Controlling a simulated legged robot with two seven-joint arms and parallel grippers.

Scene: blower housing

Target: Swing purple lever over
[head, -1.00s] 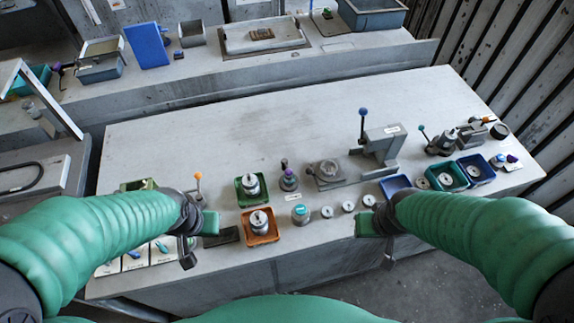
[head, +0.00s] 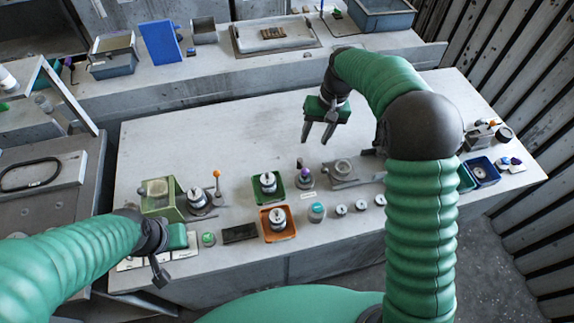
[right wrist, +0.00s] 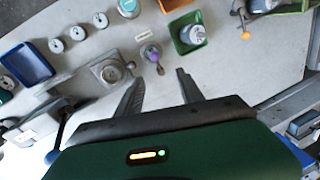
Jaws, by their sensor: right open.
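The purple lever (head: 300,164) stands on a small grey round base (head: 304,179) near the middle of the table, between the green tray and a grey fixture. It also shows in the right wrist view (right wrist: 151,52), just beyond the fingertips. My right gripper (head: 316,137) is open and empty, fingers pointing down, above the table and behind the lever in the head view. In the right wrist view its two fingers (right wrist: 160,75) are spread, with nothing between them. My left gripper (head: 165,262) is low at the table's front left; its finger gap is unclear.
A green tray (head: 254,190) and an orange tray (head: 265,233) hold metal parts left of the lever. The grey fixture (head: 342,171) is close on its right. An orange-knobbed lever (head: 217,174) stands further left. The table's back left is clear. My right arm hides part of the right side.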

